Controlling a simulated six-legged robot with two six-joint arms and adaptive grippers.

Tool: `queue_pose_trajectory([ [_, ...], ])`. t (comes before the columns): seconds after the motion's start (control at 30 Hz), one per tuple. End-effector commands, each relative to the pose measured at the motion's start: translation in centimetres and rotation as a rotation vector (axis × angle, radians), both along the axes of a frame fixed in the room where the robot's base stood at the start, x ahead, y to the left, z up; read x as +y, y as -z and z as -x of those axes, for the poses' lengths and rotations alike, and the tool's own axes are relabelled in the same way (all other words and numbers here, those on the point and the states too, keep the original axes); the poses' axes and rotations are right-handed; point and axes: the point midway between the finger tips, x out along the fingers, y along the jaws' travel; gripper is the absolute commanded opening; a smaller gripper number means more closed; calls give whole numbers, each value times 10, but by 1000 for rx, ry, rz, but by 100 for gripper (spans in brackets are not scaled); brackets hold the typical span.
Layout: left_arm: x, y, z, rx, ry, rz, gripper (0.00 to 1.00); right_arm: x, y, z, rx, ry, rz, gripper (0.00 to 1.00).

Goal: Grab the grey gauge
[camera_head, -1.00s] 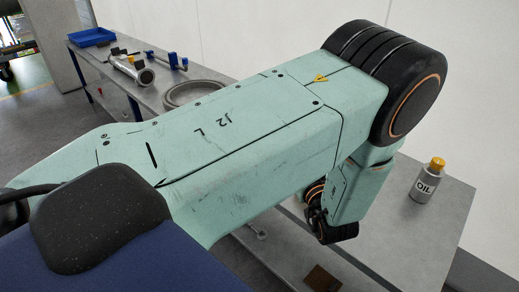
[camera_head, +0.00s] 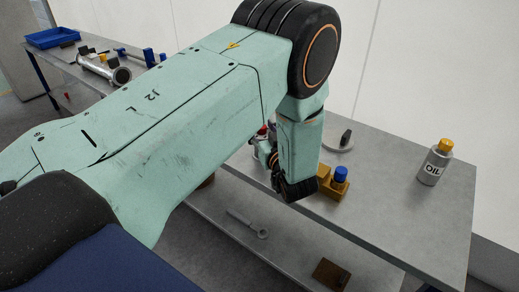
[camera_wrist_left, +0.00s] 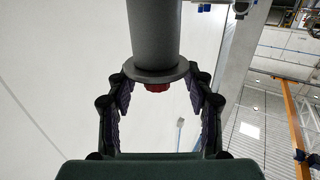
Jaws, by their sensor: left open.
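In the left wrist view, a grey cylinder (camera_wrist_left: 155,30) with a wide flange and a red end (camera_wrist_left: 158,87) comes down from the top edge. It may be the grey gauge; the frames do not settle this. My left gripper (camera_wrist_left: 158,100) is open, its black fingers standing either side of the flange and red end. I cannot tell whether they touch. In the head view, my left arm hides most of that gripper. A small red and grey part (camera_head: 262,132) shows beside the arm's wrist, partly hidden. My right gripper is in neither view.
The right bench (camera_head: 400,215) holds a grey disc with a black knob (camera_head: 338,141), a tan block with a blue top (camera_head: 333,184) and an oil bottle (camera_head: 434,163). A lower shelf holds a wrench (camera_head: 247,222) and brown block (camera_head: 330,273). A blue tray (camera_head: 52,38) is far left.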

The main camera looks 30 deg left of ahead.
Motion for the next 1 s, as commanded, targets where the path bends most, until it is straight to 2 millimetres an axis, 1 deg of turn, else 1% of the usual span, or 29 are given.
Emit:
queue_pose_trajectory([
  [0.1,5,0,-6,-2,1,-1,52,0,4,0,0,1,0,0],
  [0.33,4,-1,-6,-1,2,-2,52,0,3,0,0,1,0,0],
  [0.37,4,-1,-6,-1,2,-2,51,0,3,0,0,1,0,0],
  [0.9,8,-1,-4,-1,1,-1,5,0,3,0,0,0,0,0],
  [0.97,8,-1,-4,-1,1,-1,0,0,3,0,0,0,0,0],
  [1.0,8,-1,-4,-1,1,-1,0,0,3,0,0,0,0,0],
])
